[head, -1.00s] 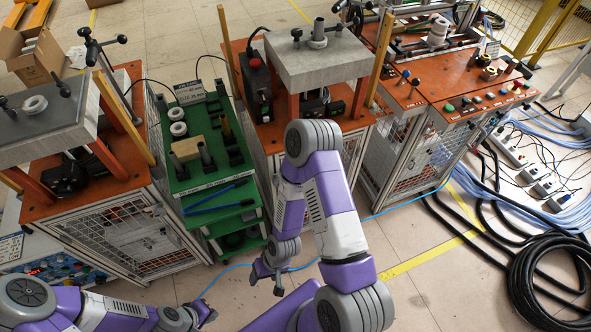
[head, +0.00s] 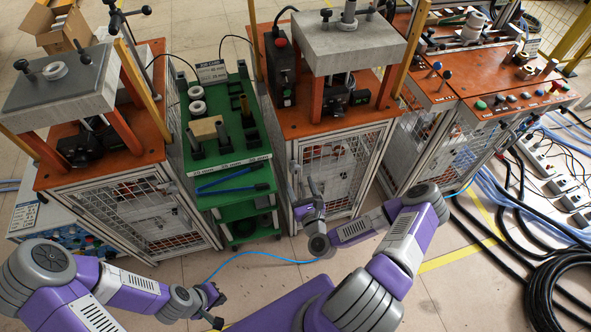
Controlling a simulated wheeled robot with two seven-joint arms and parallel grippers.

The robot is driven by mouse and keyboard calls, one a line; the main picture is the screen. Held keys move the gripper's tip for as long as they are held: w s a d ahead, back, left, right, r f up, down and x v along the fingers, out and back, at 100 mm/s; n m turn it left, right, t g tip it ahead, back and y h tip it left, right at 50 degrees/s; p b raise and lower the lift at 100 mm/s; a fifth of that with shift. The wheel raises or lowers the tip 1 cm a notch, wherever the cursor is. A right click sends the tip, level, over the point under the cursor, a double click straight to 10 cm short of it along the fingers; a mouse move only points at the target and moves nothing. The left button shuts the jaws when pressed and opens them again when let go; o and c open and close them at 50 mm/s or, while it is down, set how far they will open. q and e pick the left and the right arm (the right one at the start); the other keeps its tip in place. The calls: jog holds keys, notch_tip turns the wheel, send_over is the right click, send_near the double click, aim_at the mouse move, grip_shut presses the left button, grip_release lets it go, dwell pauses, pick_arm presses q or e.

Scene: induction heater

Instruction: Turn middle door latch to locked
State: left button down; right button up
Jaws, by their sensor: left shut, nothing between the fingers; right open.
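The middle cabinet has an orange top and a mesh door (head: 345,165) in a pale frame, which looks closed. My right gripper (head: 303,186) is open in front of the left side of this door, with its fingers pointing up in the picture. I cannot tell whether it touches the door. The door latch cannot be made out; it is too small or hidden near the gripper. My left gripper (head: 217,306) is shut and empty, low over the floor in front of the green cart, well away from the middle door.
A green cart (head: 228,172) with rings, blocks and blue-handled tools stands left of the middle cabinet. The left cabinet (head: 150,225) and a right control cabinet (head: 440,140) flank them. Black hoses (head: 550,265) lie on the floor at right. Floor in front is open, crossed by a blue cable (head: 265,257).

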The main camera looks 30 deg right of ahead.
aim_at(296, 170)
jog(key=shift+m, duration=0.3)
jog(key=b+x, duration=0.1)
jog(key=x, duration=0.6)
jog(key=shift+w+d+r, duration=0.1)
jog(key=shift+w+d, duration=0.1)
jog(key=shift+d, duration=0.05)
jog(key=shift+c, duration=0.3)
jog(key=c, duration=0.9)
jog(key=shift+o, duration=0.2)
